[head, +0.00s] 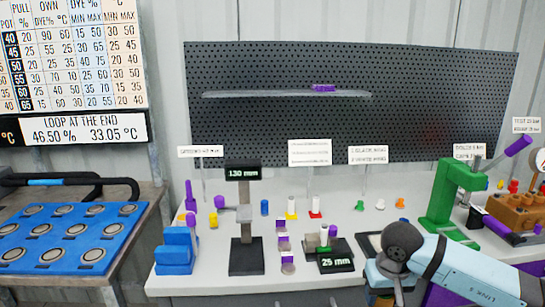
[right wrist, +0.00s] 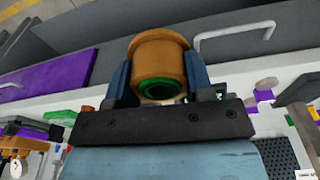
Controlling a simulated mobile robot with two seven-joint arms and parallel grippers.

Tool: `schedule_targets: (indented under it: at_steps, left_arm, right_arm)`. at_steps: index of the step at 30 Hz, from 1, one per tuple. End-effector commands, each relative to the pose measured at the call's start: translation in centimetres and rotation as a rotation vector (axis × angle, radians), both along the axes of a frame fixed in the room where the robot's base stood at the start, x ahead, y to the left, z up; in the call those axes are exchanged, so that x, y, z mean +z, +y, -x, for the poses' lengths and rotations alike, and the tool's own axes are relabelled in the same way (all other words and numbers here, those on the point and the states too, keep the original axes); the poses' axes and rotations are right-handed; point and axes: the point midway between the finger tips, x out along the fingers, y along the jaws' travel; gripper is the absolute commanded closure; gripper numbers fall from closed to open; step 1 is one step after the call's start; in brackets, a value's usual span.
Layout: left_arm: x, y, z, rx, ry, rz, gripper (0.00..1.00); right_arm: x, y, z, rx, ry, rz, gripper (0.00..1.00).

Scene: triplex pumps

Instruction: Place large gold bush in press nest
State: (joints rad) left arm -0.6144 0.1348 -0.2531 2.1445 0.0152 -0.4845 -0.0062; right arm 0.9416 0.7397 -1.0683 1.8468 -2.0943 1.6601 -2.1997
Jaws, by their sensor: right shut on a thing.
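The large gold bush (right wrist: 160,53) is in the right wrist view, with a green ring showing inside its bore. My right gripper (right wrist: 159,76) is shut on it, with one blue-grey finger on each side. In the head view, my right gripper (head: 393,292) is at the lower edge, in front of the bench and partly hidden by my own wrist. A green press (head: 446,197) with a purple handle stands on the bench to the right and behind the gripper. Its nest cannot be made out; my arm covers part of the bench there. My left gripper is not in view.
The white bench (head: 345,215) carries a height gauge (head: 245,218), a blue block (head: 177,250), a 25 mm gauge (head: 336,262) and several small coloured parts. A brown block (head: 517,212) stands right of the press. A blue tray (head: 66,238) is on the left table.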

Motion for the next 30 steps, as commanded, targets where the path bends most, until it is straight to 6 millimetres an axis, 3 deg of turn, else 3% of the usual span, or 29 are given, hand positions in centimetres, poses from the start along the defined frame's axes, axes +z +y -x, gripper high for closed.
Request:
schedule_targets:
  at_steps: [9,21,30]
  left_arm:
    - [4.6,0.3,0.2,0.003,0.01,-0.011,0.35]
    - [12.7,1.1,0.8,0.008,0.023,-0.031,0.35]
    - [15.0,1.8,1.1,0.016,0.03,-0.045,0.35]
  right_arm:
    - [5.1,-0.1,2.1,0.0,0.003,0.002,0.84]
    - [14.7,-0.1,6.8,-0.001,0.003,0.002,0.84]
    - [18.3,-0.1,9.0,-0.003,0.001,0.001,0.84]
